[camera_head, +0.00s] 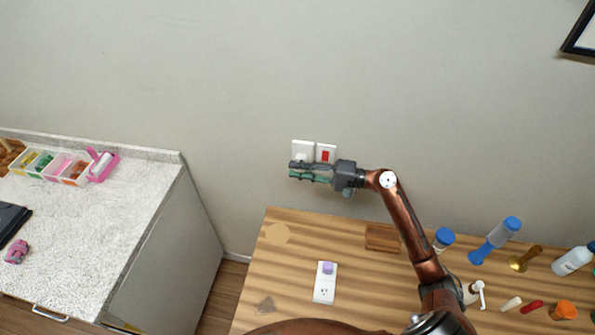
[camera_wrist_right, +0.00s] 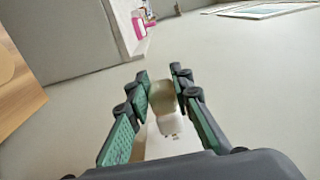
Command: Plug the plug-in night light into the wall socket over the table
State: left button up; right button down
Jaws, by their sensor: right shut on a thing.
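My right gripper (camera_head: 292,171) is in front of the wall socket (camera_head: 303,148), with its fingers pointing left along the wall. In the right wrist view the gripper (camera_wrist_right: 161,78) is shut on the night light (camera_wrist_right: 162,95), a small cream block between the fingertips. The white socket plate (camera_wrist_right: 172,135) shows just behind and below the night light, with dark holes visible. The night light appears close to or against the plate; I cannot tell whether its prongs are in. In the head view the fingers hide the night light and the plate's lower part. My left gripper is not in view.
A red switch (camera_head: 326,155) is right of the socket. On the wooden table (camera_head: 285,265) lie a white outlet strip (camera_head: 324,291) with a lilac piece, a wooden block (camera_head: 382,238) and several bottles at right. A counter (camera_head: 95,225) stands at left.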

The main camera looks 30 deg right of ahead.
jog(key=shift+w+d+r+b, duration=0.1)
jog(key=shift+w+d+b, duration=0.25)
jog(key=shift+w+d, duration=0.3)
jog(key=c, duration=1.6)
grip_release()
jog(key=shift+a, duration=0.1)
jog(key=v, duration=0.7)
jog(key=shift+s+d, duration=0.1)
jog(key=shift+d, duration=0.1)
